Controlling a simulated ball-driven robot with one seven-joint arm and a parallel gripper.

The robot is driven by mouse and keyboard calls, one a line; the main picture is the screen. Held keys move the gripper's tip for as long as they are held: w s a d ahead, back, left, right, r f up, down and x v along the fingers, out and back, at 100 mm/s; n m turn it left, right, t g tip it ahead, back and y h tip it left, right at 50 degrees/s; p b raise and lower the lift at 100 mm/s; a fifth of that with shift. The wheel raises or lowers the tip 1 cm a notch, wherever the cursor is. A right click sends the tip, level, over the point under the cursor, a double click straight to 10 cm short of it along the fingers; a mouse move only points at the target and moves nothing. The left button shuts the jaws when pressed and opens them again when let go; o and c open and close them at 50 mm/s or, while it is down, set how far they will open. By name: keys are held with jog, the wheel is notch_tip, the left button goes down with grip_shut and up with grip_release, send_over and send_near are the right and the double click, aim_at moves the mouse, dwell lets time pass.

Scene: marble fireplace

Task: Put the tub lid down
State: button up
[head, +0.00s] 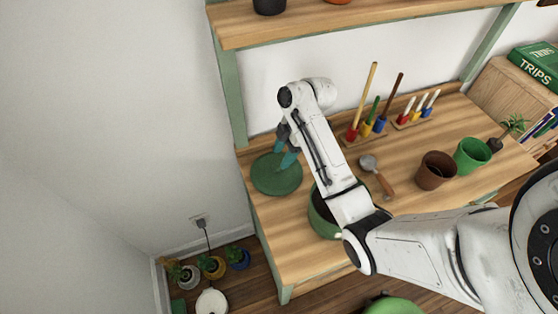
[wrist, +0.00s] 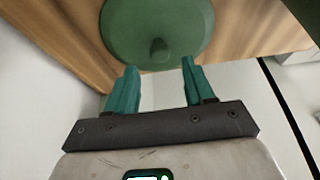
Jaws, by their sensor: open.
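The green tub lid (head: 275,182) is a round disc lying on the wooden bench top near its left end. It also shows in the wrist view (wrist: 150,18), with its knob (wrist: 158,50) facing my fingers. My gripper (head: 287,158) is at the lid, and its teal fingers also show in the wrist view (wrist: 159,68). They are open, apart on either side of the knob's line, with the knob just beyond the tips and no visible grip. The green tub (head: 320,216) stands right of the lid, partly hidden by my arm.
A trowel (head: 376,172), a brown pot (head: 434,172) and a green pot (head: 472,154) stand or lie to the right. Colored tools in a rack (head: 367,128) stand at the back. A shelf (head: 330,24) spans above. The bench's front left corner is clear.

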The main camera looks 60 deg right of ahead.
jog(key=p+v, duration=0.4)
jog(key=v, duration=0.3)
jog(key=shift+r, duration=0.35)
jog(key=shift+s+d, duration=0.15)
